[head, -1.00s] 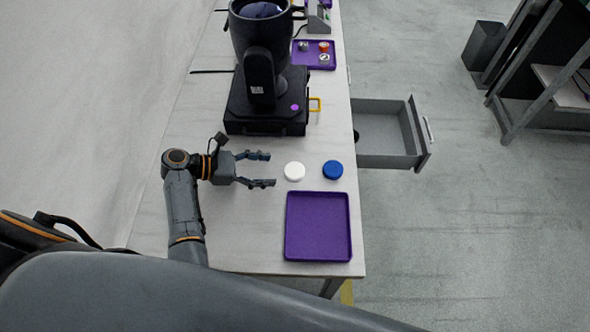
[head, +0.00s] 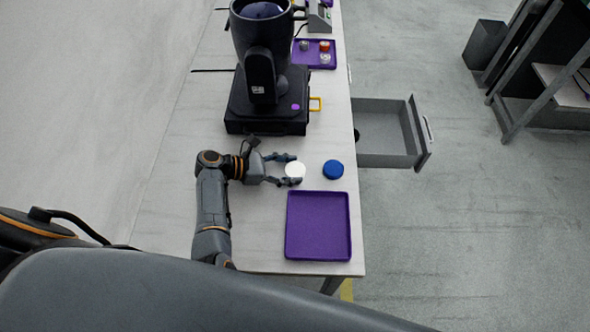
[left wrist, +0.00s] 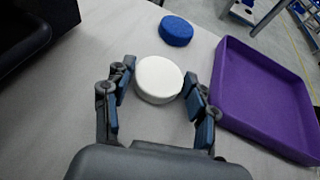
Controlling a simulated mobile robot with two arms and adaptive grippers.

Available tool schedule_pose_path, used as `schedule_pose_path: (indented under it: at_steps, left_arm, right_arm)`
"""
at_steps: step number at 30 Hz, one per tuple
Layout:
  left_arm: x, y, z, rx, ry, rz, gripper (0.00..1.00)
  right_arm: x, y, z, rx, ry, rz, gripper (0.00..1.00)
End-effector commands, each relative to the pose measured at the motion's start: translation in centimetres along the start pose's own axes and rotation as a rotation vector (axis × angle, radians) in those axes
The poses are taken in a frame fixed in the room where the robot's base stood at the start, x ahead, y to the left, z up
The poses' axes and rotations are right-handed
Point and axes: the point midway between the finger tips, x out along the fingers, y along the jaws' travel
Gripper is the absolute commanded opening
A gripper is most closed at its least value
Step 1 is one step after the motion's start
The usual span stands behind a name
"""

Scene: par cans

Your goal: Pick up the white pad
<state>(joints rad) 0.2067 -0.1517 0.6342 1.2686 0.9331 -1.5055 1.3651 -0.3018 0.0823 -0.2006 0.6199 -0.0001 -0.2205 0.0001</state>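The white pad (head: 295,170) is a short round disc lying on the table. In the left wrist view the white pad (left wrist: 158,79) sits between the fingertips of my left gripper (left wrist: 160,92). In the head view my left gripper (head: 291,170) is open around the pad, one finger on its far side and one on its near side. Small gaps seem to show between the fingers and the pad; contact is hard to tell. My right gripper is not in view.
A blue pad (head: 333,169) lies just right of the white one. An empty purple tray (head: 290,228) is in front of them. A black case with a large lamp (head: 262,78) stands behind. An open drawer (head: 385,159) juts out at the table's right side.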

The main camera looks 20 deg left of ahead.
Motion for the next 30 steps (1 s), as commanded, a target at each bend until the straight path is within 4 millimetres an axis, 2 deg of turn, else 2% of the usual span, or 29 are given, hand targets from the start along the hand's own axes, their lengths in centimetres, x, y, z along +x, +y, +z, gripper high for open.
schedule_pose_path:
  at_steps: [14, 17, 25, 30]
  left_arm:
    - [-0.2, 0.0, 0.5, 0.003, 0.0, 0.001, 0.39]
    - [-0.7, 0.1, 1.8, 0.004, 0.0, 0.002, 0.39]
    - [-2.8, 0.0, 6.6, 0.005, -0.001, 0.002, 0.39]
    - [-3.6, 0.0, 8.6, 0.003, -0.001, 0.0, 0.39]
  right_arm:
    - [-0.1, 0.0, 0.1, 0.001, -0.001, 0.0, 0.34]
    - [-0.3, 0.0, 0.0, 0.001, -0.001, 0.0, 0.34]
    - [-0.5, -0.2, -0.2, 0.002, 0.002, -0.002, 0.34]
    - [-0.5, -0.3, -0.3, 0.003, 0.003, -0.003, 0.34]
